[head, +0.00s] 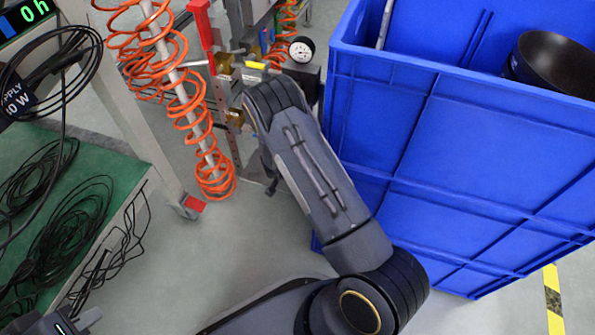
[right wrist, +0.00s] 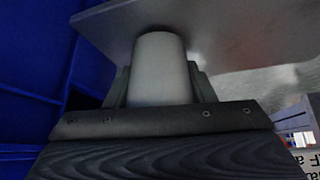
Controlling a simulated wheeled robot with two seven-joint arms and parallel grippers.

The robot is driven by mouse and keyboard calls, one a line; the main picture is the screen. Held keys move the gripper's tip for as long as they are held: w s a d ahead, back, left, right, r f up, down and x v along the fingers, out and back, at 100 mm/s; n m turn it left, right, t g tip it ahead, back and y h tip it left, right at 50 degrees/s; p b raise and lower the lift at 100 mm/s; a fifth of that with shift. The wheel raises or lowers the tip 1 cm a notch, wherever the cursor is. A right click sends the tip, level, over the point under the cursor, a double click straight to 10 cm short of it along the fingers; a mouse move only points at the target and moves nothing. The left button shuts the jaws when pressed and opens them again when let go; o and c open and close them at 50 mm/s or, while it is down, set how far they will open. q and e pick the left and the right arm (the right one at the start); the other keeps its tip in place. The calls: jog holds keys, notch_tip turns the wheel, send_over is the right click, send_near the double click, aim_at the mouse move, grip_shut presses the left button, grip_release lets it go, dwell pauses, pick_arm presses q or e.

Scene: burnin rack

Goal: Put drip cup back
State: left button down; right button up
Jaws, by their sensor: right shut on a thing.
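In the right wrist view my right gripper (right wrist: 160,92) is shut on a plain grey cylinder, which I take to be the drip cup (right wrist: 160,65). The fingers stand on both sides of it. Its far end meets or lies just in front of a flat grey plate (right wrist: 225,30); I cannot tell whether they touch. In the head view my right arm reaches up to the brass fittings and gauge (head: 301,51), and its forearm hides the right gripper and the cup. Part of my left gripper (head: 72,320) shows at the bottom left corner; its fingers are not clear.
A large blue crate (head: 450,150) stands close on the right of my right arm, with a black bowl (head: 556,65) in it. Orange coiled hoses (head: 185,100) hang left of the fittings. A green-topped bench (head: 100,165) with black cables is at left. Grey floor (head: 235,235) lies between.

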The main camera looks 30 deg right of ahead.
jog(key=shift+f, duration=0.1)
jog(key=o, duration=1.1)
jog(key=p+v, duration=0.4)
jog(key=v, duration=0.3)
jog(key=shift+d, duration=0.1)
jog(key=shift+s+a+r, duration=0.15)
jog(key=shift+a+r, duration=0.1)
jog(key=shift+r, duration=0.1)
